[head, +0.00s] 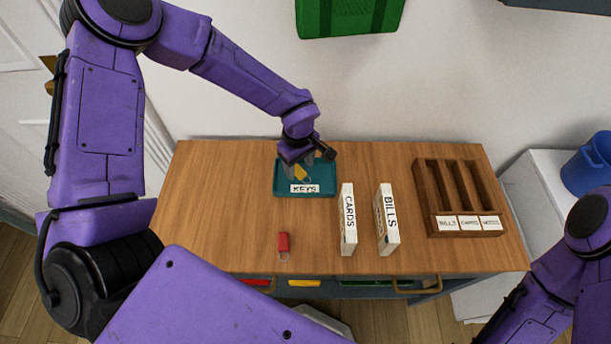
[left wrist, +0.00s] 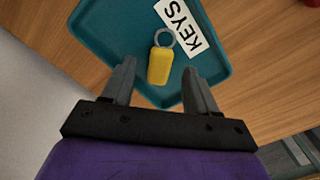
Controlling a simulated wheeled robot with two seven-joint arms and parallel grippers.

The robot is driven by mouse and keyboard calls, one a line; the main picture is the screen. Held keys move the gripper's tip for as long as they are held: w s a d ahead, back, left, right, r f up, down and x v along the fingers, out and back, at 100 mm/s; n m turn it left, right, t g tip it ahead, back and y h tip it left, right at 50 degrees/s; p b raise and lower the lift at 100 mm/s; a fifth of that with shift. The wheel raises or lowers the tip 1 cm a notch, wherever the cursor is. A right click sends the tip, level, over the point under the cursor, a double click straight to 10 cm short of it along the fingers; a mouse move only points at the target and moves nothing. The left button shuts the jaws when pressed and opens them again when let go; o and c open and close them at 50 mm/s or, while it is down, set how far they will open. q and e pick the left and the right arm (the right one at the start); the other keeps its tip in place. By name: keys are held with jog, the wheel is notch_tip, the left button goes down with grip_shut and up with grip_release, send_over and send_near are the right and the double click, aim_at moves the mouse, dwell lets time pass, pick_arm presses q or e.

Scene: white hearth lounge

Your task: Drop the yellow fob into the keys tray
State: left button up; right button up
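The yellow fob (head: 301,173) with its metal ring is over the teal keys tray (head: 325,174), by the KEYS label. In the left wrist view the fob (left wrist: 159,66) appears to lie on the tray floor (left wrist: 110,38), its ring touching or overlapping the label. My left gripper (head: 309,160) is low over the tray. In the left wrist view its fingers (left wrist: 160,86) are spread, with a gap on each side of the fob. My right arm shows at the lower right of the head view, but its gripper is out of frame.
A red fob (head: 283,242) lies on the wooden tabletop (head: 220,205) near the front edge. White blocks marked CARDS (head: 348,220) and BILLS (head: 387,220) stand right of the tray. A brown slotted sorter (head: 428,200) sits further right. The table's left side is clear.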

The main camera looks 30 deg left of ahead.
pick_arm(q)
jog(key=shift+r, duration=0.1)
notch_tip(320, 180, up, 10)
jog(key=shift+r+b, duration=0.2)
jog(key=shift+b, duration=0.15)
